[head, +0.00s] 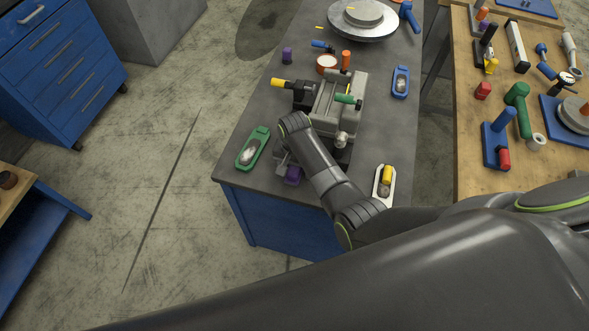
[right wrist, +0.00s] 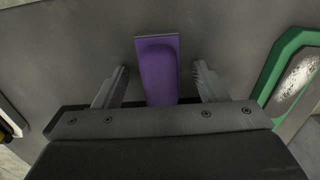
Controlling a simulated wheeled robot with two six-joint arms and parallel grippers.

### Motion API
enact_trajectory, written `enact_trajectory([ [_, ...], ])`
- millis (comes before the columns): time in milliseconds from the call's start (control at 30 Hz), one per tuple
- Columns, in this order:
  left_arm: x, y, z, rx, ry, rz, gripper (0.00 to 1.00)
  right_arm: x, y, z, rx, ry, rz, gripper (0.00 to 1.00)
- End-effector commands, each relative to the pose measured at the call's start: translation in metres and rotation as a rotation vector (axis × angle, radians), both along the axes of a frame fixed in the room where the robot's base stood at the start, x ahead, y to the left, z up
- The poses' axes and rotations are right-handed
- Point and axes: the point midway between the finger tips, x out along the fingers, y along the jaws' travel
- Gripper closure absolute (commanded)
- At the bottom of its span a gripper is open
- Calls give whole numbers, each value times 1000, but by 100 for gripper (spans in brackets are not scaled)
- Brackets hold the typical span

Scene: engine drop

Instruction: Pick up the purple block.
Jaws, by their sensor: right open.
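The purple block (head: 293,175) lies on the grey bench top near its front edge, partly hidden by my right gripper (head: 286,162) in the head view. In the right wrist view the purple block (right wrist: 158,68) shows between the two open fingers of my right gripper (right wrist: 161,82), with a gap on each side. Its lower end is hidden behind the gripper body. My left gripper is not in view. A second, smaller purple piece (head: 287,56) stands at the far left edge of the bench.
A grey vise (head: 348,105) with coloured handles stands just behind my right gripper. A green tray (head: 253,147) lies left of it, a white tray with a yellow piece (head: 384,194) right, a blue tray (head: 400,82) farther back. A wooden table (head: 470,170) with tools stands at right.

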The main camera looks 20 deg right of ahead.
Motion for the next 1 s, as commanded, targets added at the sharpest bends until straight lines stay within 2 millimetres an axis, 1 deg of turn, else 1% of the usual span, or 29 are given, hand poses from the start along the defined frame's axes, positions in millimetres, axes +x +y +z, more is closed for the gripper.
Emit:
enact_trajectory([
  [133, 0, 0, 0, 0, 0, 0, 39, 0, 0, 0, 0, 0, 0, 36],
  [500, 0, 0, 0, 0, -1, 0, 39, 0, 0, 0, 0, 0, 0, 84],
  [800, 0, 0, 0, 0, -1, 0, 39, 1, 0, 4, 0, -1, 0, 86],
  [867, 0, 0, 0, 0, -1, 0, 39, 1, 0, 9, 0, -4, 0, 86],
  [1000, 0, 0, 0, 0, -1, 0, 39, 1, 0, 28, 1, -6, 0, 86],
])
